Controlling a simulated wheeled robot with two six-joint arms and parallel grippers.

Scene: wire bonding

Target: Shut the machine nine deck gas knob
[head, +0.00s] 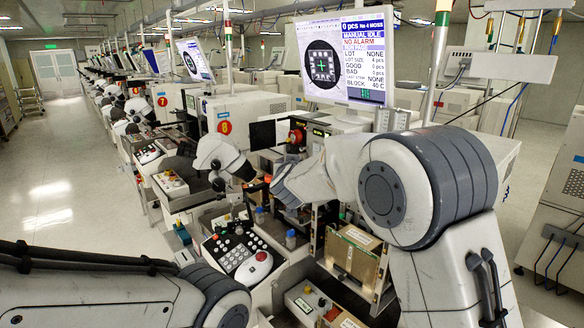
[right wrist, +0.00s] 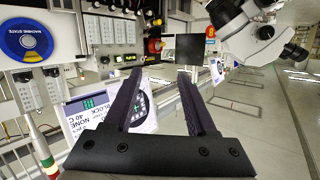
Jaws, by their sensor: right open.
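My right gripper (right wrist: 160,76) is open in the right wrist view, with its two dark fingers apart and nothing between them. In the head view my right arm reaches left over the deck of the nearest machine (head: 346,250), and its fingers cannot be made out there. A round red-orange part (head: 297,136) shows at the back of this machine, and a red part also shows beyond the fingers in the right wrist view (right wrist: 154,46). I cannot tell which part is the deck gas knob. My left arm enters at the lower left; its gripper is not in view.
A monitor (head: 335,60) stands above the machine. A control panel (head: 238,254) with a large red button lies in front. A white microscope (right wrist: 245,28) shows beside the fingers in the right wrist view. Numbered machines recede behind; the aisle floor (head: 60,185) is clear.

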